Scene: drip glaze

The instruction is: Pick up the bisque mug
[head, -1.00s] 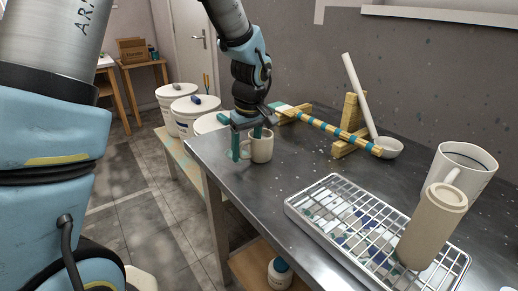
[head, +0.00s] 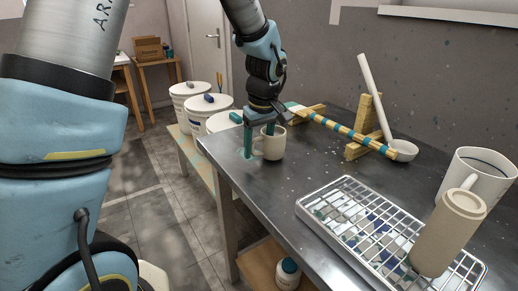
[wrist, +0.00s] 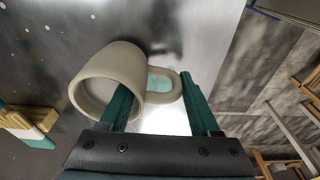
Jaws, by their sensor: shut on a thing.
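The bisque mug (head: 273,147) is a plain beige cup with a handle, upright at the far left part of the metal table. It also shows in the wrist view (wrist: 84,82), with its handle towards the right. My gripper (head: 259,141) points down with teal fingers, shut on the mug across its handle side. In the wrist view, one finger of my gripper (wrist: 158,104) reaches into the mug's mouth and the other stands outside the handle. The lower finger ends are partly hidden. I cannot tell whether the mug's base touches the table.
White buckets (head: 190,98) stand on a low bench left of the table.

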